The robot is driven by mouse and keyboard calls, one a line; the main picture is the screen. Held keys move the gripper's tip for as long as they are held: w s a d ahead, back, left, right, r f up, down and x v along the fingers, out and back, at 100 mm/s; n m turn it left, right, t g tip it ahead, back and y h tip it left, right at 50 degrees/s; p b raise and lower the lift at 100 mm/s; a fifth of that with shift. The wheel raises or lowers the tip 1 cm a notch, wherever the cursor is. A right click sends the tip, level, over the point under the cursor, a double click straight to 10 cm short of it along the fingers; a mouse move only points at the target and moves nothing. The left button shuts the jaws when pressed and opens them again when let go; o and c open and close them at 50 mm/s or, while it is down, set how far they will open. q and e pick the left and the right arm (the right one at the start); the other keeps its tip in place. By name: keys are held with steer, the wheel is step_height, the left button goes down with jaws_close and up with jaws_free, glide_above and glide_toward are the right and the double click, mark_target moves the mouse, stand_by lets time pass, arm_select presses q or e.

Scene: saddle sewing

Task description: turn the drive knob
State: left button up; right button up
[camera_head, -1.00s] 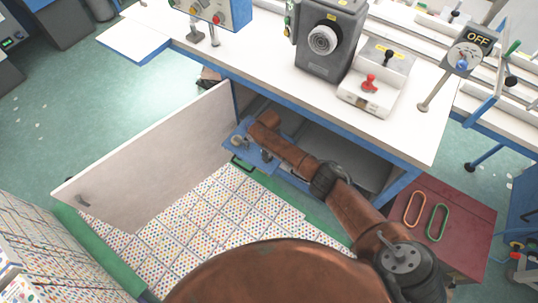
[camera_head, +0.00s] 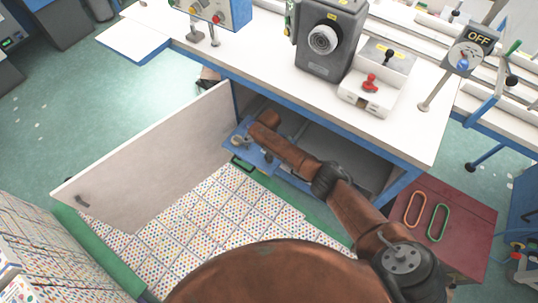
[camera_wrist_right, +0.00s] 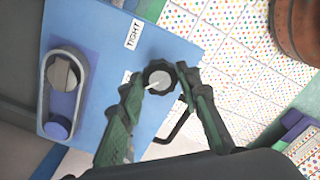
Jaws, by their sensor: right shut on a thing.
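In the right wrist view, a round dark knob (camera_wrist_right: 158,76) with a grey centre and a white pointer line sits on a blue panel (camera_wrist_right: 95,25). My right gripper (camera_wrist_right: 160,82) is shut on this knob, one finger on each side of its rim. A "TIGHT" label (camera_wrist_right: 134,34) is above and left of the knob; a second label beside it is mostly covered by a finger. In the head view, my right arm reaches into the open cabinet under the table, to the blue panel (camera_head: 240,141). The knob cannot be made out there. My left gripper is not in view.
A grey lever in an oval frame (camera_wrist_right: 63,85) is on the same panel, left of the gripper. The open white cabinet door (camera_head: 150,160) stands left of my arm. The white table (camera_head: 270,68) is above, with a dark machine (camera_head: 328,45). An OFF switch (camera_head: 467,52) is at right.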

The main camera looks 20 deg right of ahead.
steer(key=shift+a, duration=0.2)
stand_by(0.3)
steer(key=o, duration=1.1)
steer(key=shift+c, duration=0.2)
steer(key=shift+o, duration=0.5)
steer(key=shift+d, duration=0.1)
steer(key=shift+r, duration=0.1)
step_height(320, 180, up, 12)
